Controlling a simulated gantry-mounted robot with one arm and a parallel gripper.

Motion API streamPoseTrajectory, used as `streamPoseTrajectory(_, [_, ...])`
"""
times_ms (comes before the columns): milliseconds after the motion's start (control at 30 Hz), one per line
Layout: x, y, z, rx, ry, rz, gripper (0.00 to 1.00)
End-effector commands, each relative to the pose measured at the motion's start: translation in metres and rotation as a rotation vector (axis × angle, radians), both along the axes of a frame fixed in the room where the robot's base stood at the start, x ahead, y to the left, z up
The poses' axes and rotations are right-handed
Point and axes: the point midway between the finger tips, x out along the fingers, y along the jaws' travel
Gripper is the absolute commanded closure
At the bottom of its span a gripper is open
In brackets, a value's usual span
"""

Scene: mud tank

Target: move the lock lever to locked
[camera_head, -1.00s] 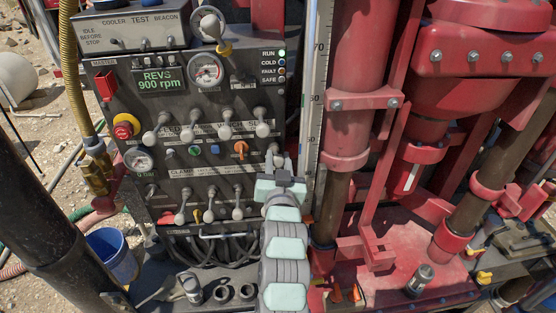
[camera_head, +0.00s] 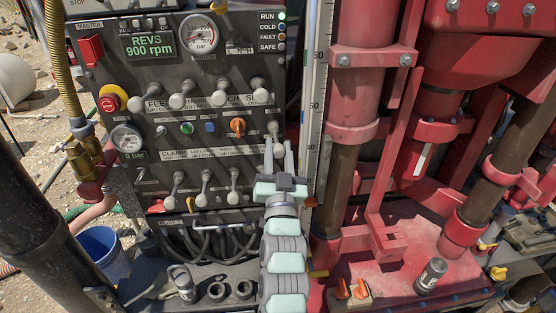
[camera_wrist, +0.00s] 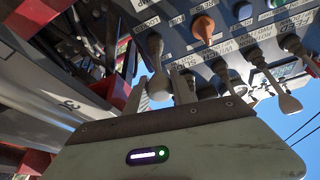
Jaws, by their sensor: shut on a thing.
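The dark control panel (camera_head: 200,110) stands at the left in the head view. A grey lever (camera_head: 273,127) with a rounded grip sits at its right edge, right of an orange knob (camera_head: 238,125). My gripper (camera_head: 279,150) reaches this lever from below. In the wrist view, the lever's grip (camera_wrist: 158,88) lies between the two fingertips of my gripper (camera_wrist: 163,88), which are shut on it.
Rows of similar grey levers (camera_head: 234,186) lie left of my gripper. A tall ruler strip (camera_head: 309,100) and red mast parts (camera_head: 355,110) stand close on its right. Hoses (camera_head: 215,240) and sockets (camera_head: 217,291) lie below the panel.

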Motion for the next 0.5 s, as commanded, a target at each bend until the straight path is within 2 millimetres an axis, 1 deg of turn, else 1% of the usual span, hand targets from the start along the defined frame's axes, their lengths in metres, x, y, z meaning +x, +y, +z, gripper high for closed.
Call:
streamPoseTrajectory(33, [0.001,0.001,-0.016,0.002,-0.029,0.000,1.00])
streamPoseTrajectory(167, [0.001,0.000,-0.020,0.004,-0.032,0.000,1.00])
streamPoseTrajectory(500, [0.006,0.001,-0.042,0.002,-0.022,0.000,1.00])
